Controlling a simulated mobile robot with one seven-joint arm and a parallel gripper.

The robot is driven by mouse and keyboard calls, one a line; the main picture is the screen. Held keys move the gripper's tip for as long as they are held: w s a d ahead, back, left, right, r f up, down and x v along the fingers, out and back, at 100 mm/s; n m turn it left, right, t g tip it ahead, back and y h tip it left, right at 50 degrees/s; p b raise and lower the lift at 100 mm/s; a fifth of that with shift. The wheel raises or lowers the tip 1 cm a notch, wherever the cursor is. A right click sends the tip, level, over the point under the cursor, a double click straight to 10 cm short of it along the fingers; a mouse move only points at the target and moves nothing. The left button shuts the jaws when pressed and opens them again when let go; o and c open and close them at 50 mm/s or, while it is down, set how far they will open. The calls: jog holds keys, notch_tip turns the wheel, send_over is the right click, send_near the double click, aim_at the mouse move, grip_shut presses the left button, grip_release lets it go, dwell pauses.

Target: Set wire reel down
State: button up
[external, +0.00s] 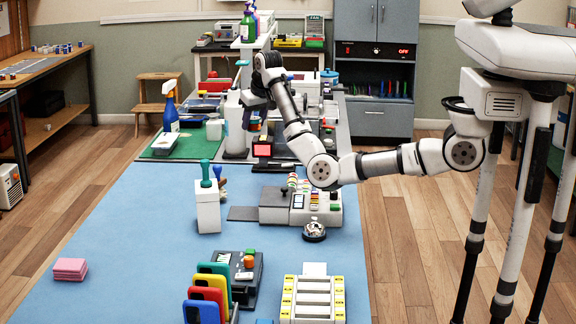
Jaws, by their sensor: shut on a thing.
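My gripper (252,104) is at the far part of the long table, pointing down beside a white cylindrical container (235,122). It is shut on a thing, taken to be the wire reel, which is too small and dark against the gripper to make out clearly. The gripper appears to be above the table surface, but its exact height is hard to tell.
A blue spray bottle (170,112) stands on a green mat (180,146) to the left. A red-screened device (262,149) is just in front. A white box with a green-handled tool (207,205) stands nearer. The blue mat's left part (120,230) is mostly clear.

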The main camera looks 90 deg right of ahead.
jog(key=shift+r, duration=1.15)
jog(key=r, duration=0.4)
jog(key=shift+w+a, duration=0.2)
jog(key=shift+a, duration=0.1)
jog(key=w+a+n+y+p, duration=0.15)
jog(key=w+a, duration=0.25)
jog(key=a, duration=0.5)
jog(key=w+a+n, duration=0.2)
jog(key=w+a, duration=0.2)
jog(key=a, duration=0.6)
jog(key=n+t+p, duration=0.1)
jog(key=n+p, duration=0.1)
jog(key=n, duration=0.2)
send_over(193, 254)
jog(key=s, duration=0.1)
notch_tip(193, 254, down, 4)
jog(key=shift+t+y, duration=0.3)
jog(key=shift+y, duration=0.25)
jog(key=f+p, duration=0.3)
jog(key=f, duration=1.8)
jog(key=shift+s, duration=0.2)
jog(key=shift+f, duration=0.1)
